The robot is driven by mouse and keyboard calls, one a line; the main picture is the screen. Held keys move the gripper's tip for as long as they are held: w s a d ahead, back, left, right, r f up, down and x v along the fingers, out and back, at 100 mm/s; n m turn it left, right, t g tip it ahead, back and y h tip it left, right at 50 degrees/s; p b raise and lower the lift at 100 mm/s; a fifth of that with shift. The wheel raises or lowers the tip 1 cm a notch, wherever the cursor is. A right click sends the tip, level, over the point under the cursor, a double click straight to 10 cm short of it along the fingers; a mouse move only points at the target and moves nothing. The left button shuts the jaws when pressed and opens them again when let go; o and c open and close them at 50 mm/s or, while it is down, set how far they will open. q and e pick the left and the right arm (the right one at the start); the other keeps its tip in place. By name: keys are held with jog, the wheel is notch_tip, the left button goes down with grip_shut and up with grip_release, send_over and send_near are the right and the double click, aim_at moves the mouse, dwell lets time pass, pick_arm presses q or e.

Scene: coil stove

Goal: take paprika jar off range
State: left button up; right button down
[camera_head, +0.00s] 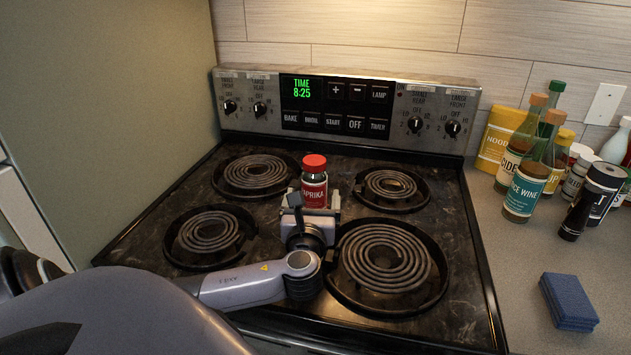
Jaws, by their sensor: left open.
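The paprika jar (314,181), with a red cap and red label, stands upright on the black range top (300,255), between the coil burners near the middle. My left gripper (313,201) reaches in from the lower left and is at the jar, on its near side. Its jaws are open, with a light finger part visible on each side of the jar's lower part. The jar's base is hidden behind the gripper, so I cannot tell whether the fingers touch it. My right gripper is not in view.
Coil burners surround the jar, including the large front right one (387,257). The control panel (345,105) rises behind. The front counter is mostly clear.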

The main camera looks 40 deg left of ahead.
aim_at(313, 187)
pick_arm(q)
jog(key=shift+p+x, duration=0.4)
jog(key=shift+x, duration=3.05)
jog(key=shift+r, duration=0.1)
jog(key=c, duration=1.2)
